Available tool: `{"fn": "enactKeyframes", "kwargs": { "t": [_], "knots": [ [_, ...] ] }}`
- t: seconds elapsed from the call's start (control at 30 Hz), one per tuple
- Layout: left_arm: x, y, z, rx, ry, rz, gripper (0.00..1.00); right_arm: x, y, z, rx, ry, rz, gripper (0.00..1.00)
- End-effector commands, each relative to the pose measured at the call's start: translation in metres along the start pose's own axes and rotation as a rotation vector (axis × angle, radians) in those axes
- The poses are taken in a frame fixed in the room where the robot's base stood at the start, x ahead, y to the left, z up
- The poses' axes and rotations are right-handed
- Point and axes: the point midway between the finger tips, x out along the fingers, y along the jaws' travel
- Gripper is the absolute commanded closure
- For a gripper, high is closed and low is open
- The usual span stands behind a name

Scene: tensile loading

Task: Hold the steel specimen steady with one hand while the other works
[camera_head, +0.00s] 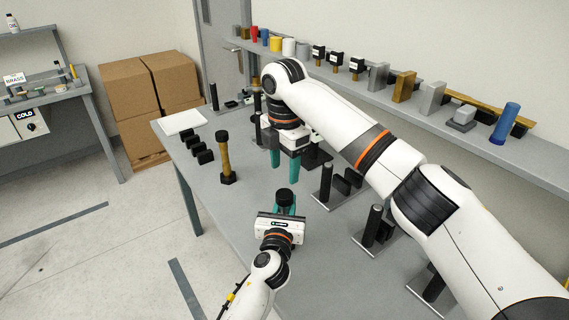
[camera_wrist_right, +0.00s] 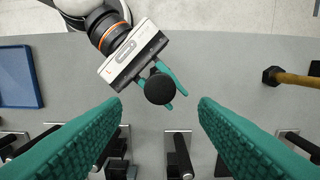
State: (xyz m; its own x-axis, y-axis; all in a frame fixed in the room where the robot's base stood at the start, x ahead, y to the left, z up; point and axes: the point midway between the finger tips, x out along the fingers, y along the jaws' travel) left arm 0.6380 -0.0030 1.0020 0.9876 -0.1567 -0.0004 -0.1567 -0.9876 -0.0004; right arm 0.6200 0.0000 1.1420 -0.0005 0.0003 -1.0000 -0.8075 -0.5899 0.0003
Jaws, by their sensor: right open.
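My left gripper (camera_head: 285,208) is low over the near part of the table, its teal fingers around a dark specimen seen end-on. Only the round black end (camera_head: 285,195) shows clearly; its shaft is hidden, so I cannot see its steel. In the right wrist view, the black end (camera_wrist_right: 160,88) sits between the left fingers. My right gripper (camera_head: 286,168) points down over the table, beyond the left one. Its teal fingers (camera_wrist_right: 160,135) are wide apart, with nothing held between them.
A brass-coloured specimen (camera_head: 225,160) with black ends stands upright to the left. Black blocks (camera_head: 199,146) and a white pad (camera_head: 183,122) lie behind it. Fixtures with black posts (camera_head: 326,182) line the table's right side. A blue tray (camera_wrist_right: 18,78) shows in the wrist view.

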Motion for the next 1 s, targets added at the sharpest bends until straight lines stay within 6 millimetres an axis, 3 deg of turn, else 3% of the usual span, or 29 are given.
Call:
{"fn": "enactKeyframes", "kwargs": {
  "t": [0.27,0.7,1.0],
  "knots": [
    [0.0,0.0,0.0,0.0,0.001,0.0,1.0,0.011,0.0,0.0,0.002,0.0,0.002,0.45],
    [0.0,0.0,-0.001,0.0,0.001,0.0,1.0,0.071,0.0,0.0,0.003,0.0,0.001,0.45],
    [0.0,0.0,-0.001,0.0,0.001,0.0,1.0,0.081,0.0,0.0,0.003,0.0,0.0,0.45]
  ]
}}
